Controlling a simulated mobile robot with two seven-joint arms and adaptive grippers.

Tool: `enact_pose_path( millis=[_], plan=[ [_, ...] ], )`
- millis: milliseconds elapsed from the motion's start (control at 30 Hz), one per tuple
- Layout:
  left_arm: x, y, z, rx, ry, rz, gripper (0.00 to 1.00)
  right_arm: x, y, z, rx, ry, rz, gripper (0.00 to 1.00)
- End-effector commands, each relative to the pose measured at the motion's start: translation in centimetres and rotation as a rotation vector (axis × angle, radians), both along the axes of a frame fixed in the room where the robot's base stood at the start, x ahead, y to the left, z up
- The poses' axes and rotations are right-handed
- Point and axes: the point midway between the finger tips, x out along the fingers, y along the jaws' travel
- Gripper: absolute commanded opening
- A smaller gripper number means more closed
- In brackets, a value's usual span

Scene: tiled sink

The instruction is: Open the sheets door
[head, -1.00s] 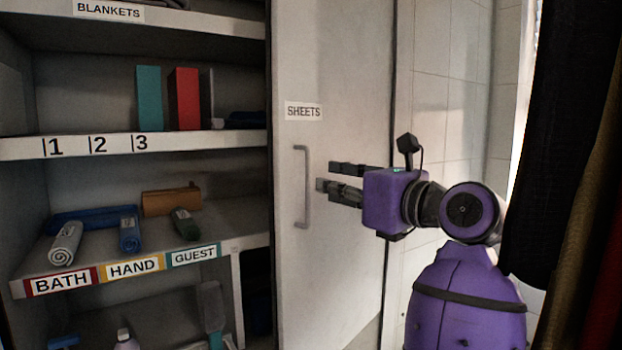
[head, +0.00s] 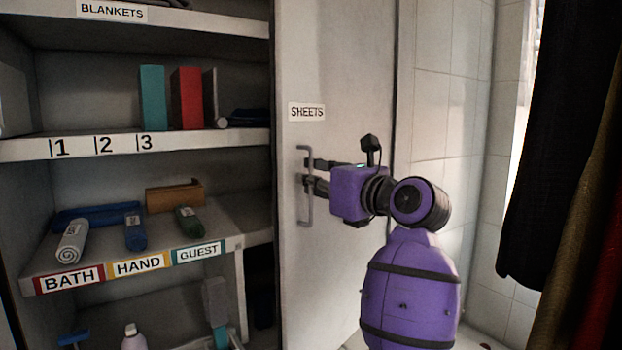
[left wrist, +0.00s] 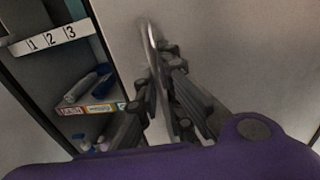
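The sheets door (head: 345,100) is a tall pale panel with a "SHEETS" label (head: 307,112). It appears shut, beside the open shelves. Its grey vertical bar handle (head: 308,214) is near the panel's left edge. My left gripper (head: 307,175), purple with dark fingers, is at the handle, its fingertips overlapping the bar in the head view. In the left wrist view the handle (left wrist: 149,50) runs between the fingers of the gripper (left wrist: 160,90), with a gap showing; firm contact cannot be told. My right gripper is not in view.
Open shelves (head: 205,140) on the left hold boxes, rolled towels (head: 134,232) and bottles. A tiled wall (head: 445,110) is right of the door. Dark hanging cloth (head: 560,150) fills the right side.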

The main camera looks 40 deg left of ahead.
Motion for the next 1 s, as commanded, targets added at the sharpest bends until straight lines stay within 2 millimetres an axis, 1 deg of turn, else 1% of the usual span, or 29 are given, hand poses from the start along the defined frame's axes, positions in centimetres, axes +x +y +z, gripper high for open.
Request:
enact_pose_path(
  millis=[333, 367, 433, 600, 667, 767, 1000],
  plan=[
    [0.0, -0.2, 0.0, 0.000, 0.000, -0.001, 0.00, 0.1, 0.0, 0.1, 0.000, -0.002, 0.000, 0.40],
    [0.1, -0.4, 0.0, 0.000, 0.001, -0.002, 0.00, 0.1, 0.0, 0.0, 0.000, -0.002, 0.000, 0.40],
    [0.2, -1.4, -0.1, -0.003, 0.002, -0.005, 0.00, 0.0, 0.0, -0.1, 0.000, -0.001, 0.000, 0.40],
    [0.4, -4.6, -0.2, -0.002, 0.003, -0.006, 0.00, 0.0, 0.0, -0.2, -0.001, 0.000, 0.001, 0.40],
    [0.4, -5.2, -0.1, -0.001, 0.002, -0.004, 0.00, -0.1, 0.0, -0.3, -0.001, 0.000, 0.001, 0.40],
    [0.3, -5.7, 0.0, 0.000, 0.000, -0.002, 0.00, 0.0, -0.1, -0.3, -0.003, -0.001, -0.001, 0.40],
    [0.3, -5.6, 0.1, 0.002, -0.001, -0.001, 0.00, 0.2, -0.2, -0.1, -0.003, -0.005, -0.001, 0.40]
  ],
)
